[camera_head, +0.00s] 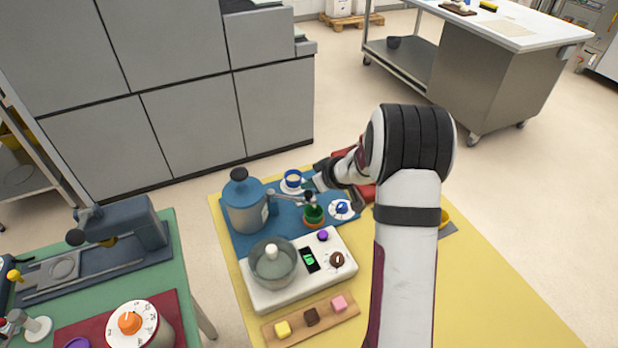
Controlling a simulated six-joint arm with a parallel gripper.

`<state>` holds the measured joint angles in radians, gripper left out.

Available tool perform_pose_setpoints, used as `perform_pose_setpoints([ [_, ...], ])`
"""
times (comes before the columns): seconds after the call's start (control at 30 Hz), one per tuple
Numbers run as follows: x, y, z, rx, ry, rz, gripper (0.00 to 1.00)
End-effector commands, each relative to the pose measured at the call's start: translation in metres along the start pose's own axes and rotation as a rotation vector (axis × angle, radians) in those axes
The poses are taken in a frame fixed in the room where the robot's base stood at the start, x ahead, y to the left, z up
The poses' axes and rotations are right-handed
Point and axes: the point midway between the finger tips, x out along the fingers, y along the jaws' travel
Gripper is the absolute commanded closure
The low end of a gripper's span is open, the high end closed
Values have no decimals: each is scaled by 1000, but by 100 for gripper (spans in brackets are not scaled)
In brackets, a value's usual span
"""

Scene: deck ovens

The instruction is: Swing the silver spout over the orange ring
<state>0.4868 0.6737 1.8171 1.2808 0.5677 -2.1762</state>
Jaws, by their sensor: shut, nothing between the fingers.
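A blue lidded urn (245,205) stands on a blue mat on the yellow table. A silver spout (287,197) reaches from its upper right side toward a small dark part. Below the spout's outer end is a small green object (313,211) with an orange ring (314,224) round its lower part. The spout's tip is partly hidden, and I cannot tell whether it is exactly over the ring. My gripper (317,182) is shut and empty, just behind and right of the spout's outer end. I cannot tell whether it touches the spout.
A blue cup on a saucer (291,188) is left of my gripper. A white saucer (341,217) with a blue item is at right. In front are a white scale (262,297) with a glass pot and a wooden board (287,334). The yellow table's right front is clear.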

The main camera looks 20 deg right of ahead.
Motion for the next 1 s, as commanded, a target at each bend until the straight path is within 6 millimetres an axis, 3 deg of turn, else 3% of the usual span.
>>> perform_pose_setpoints([
  [0.8, -3, -7, 5, 0, -3, -1, 100],
  [1.0, 4, 9, -8, -2, 0, 0, 100],
])
